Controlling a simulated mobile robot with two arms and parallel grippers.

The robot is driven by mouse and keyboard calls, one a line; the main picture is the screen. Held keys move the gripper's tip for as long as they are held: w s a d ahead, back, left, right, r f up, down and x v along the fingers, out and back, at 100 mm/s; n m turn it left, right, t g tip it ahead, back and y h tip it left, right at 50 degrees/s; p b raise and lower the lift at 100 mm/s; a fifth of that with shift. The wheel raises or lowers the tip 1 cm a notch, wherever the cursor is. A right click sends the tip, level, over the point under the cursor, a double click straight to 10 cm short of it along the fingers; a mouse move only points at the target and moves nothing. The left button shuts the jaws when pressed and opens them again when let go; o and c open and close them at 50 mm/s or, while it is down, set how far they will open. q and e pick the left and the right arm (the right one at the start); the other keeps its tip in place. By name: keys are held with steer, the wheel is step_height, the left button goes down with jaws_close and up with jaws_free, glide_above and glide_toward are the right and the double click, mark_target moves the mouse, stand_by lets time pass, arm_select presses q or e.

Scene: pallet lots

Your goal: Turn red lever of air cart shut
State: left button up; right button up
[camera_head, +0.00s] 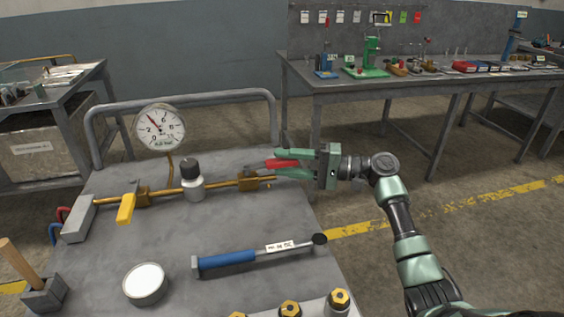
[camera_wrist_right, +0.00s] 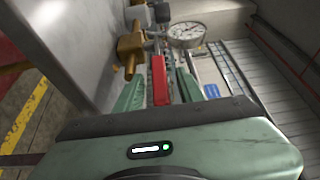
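The air cart (camera_head: 250,220) stands in front of me, with a brass pipe (camera_head: 222,183) across its top. The red lever (camera_head: 284,163) is at the right end of this pipe, by a brass valve (camera_head: 249,181). My right gripper (camera_head: 279,164) reaches in from the right, its green fingers on either side of the red lever. In the right wrist view the red lever (camera_wrist_right: 159,80) lies between the fingers (camera_wrist_right: 160,92), with narrow gaps visible beside it. The fingers look open around it. The valve's turning part is partly hidden. My left gripper is out of view.
A yellow lever (camera_head: 126,208), a black-capped cylinder (camera_head: 192,181) and a pressure gauge (camera_head: 160,128) are along the pipe. A bent tube rail (camera_head: 190,98) runs along the cart's far edge.

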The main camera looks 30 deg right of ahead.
steer(key=shift+w+a, duration=0.3)
steer(key=shift+a, duration=0.05)
jaws_close()
stand_by(1.2)
